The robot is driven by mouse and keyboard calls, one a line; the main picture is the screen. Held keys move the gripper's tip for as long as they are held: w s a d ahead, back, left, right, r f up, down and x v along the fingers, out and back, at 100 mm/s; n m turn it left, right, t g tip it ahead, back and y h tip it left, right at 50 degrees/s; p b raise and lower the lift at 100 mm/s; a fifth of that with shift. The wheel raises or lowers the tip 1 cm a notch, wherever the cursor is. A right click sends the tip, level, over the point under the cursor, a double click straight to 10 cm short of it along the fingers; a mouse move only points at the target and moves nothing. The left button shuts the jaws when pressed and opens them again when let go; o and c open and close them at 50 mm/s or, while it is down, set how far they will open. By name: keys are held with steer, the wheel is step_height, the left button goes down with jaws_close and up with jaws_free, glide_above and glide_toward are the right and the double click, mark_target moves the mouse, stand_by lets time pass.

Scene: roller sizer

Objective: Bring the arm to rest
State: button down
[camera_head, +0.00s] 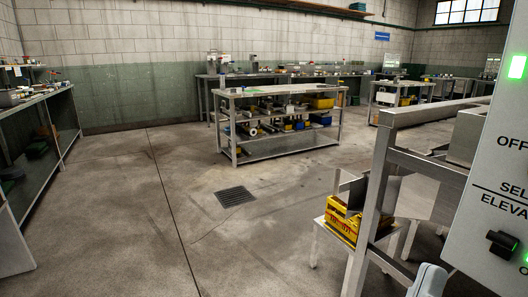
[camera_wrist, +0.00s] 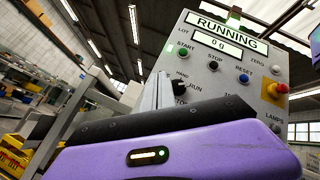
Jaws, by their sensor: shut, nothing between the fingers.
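My gripper (camera_wrist: 158,88) shows in the wrist view as grey fingers rising behind the purple and black wrist housing. The fingers are shut and hold nothing. They stand in front of the left part of a grey control panel (camera_wrist: 240,62), close to a black selector knob marked HAND and RUN (camera_wrist: 179,88). I cannot tell whether they touch the panel. Its display (camera_wrist: 223,37) reads RUNNING. In the head view the panel (camera_head: 495,185) fills the right edge, with a lit green lamp (camera_head: 517,67) and a black knob (camera_head: 501,244). The gripper does not show there.
A metal frame (camera_head: 375,190) stands beside the panel, with a yellow crate (camera_head: 343,221) on a low stand. A shelved workbench (camera_head: 283,152) stands mid-room, and another bench (camera_head: 37,97) runs along the left. The floor (camera_head: 130,220) between is clear, with a drain grate (camera_head: 235,197).

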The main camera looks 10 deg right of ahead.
steer(key=s+a+f+n+t+y, duration=0.3)
steer(key=f+n+y, duration=0.55)
steer(key=n, duration=0.75)
steer(key=s+a+f+n+t+y, duration=0.1)
steer(key=s+a+f+n+y, duration=0.3)
steer(key=n+y, duration=0.95)
steer(key=s+d+f+n+g+h, duration=0.1)
steer(key=s+d+f+n+g, duration=0.2)
steer(key=s+f, duration=0.4)
steer(key=s+d+f+n+g+h, duration=0.1)
steer(key=s+f+n+g, duration=0.3)
steer(key=s+f, duration=0.3)
step_height(320, 180, up, 27)
steer(key=p, duration=2.5)
steer(key=shift+s+a, duration=0.15)
steer(key=shift+s, duration=0.2)
steer(key=shift+f, duration=0.1)
